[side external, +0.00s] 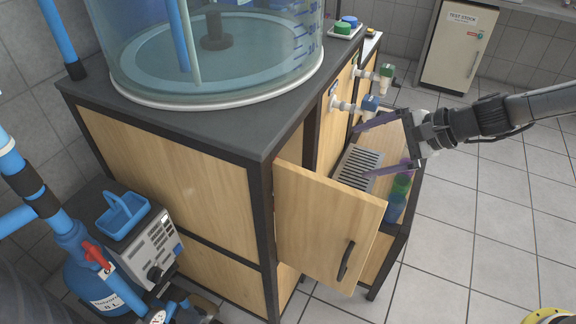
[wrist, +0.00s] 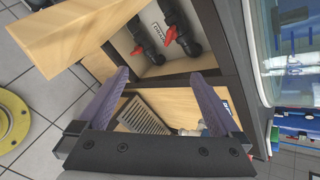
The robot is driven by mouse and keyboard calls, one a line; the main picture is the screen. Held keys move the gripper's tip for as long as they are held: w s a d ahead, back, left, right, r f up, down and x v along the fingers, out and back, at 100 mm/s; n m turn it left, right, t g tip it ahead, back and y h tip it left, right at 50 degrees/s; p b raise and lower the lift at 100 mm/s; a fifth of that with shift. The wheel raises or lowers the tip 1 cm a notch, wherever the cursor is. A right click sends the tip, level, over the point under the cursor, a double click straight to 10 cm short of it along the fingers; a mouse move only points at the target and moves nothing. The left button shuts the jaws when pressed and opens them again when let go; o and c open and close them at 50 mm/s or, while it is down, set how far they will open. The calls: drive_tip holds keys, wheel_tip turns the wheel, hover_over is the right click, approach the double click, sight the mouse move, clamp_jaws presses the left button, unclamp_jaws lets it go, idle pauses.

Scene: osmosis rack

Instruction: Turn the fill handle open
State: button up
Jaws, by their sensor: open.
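My gripper (side external: 361,153) is open and empty, with its two purple fingers spread in front of the wooden cabinet's right side. In the wrist view, my gripper (wrist: 159,75) faces an open cabinet compartment. Inside it are two dark pipes with red valve handles, a left one (wrist: 137,50) and a right one (wrist: 171,35). Both handles lie beyond the fingertips, untouched. Another red handle (side external: 95,253) is on the blue pipe at the lower left of the side view. I cannot tell which is the fill handle. The compartment's inside is hidden in the side view.
The cabinet door (side external: 325,215) stands open beside the compartment. White taps with blue (side external: 370,103) and green (side external: 387,71) tops stick out above.

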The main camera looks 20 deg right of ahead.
drive_tip(key=w+d+n+t+h, duration=0.1)
drive_tip(key=w+d+h, duration=0.15)
drive_tip(key=d, duration=0.25)
drive_tip(key=w+d+n+t+h, duration=0.2)
drive_tip(key=d+h, duration=0.2)
drive_tip(key=d, duration=0.2)
drive_tip(key=w+a+r+n+t+y, duration=0.2)
drive_tip(key=r+n, duration=0.1)
drive_tip(key=r, duration=0.2)
drive_tip(key=w+a+r+n+t+y, duration=0.1)
drive_tip(key=w+a+r+n+t, duration=0.15)
drive_tip(key=r, duration=0.25)
drive_tip(key=s+a+r+n+g+y, duration=0.2)
drive_tip(key=s+a+r+n+y, duration=0.3)
drive_tip(key=a+y, duration=0.4)
wheel_tip(320, 180, down, 29)
drive_tip(key=n, duration=0.2)
drive_tip(key=x, duration=1.3)
drive_tip(key=shift+a+r, duration=0.25)
drive_tip(key=shift+a, duration=0.1)
drive_tip(key=shift+w, duration=0.1)
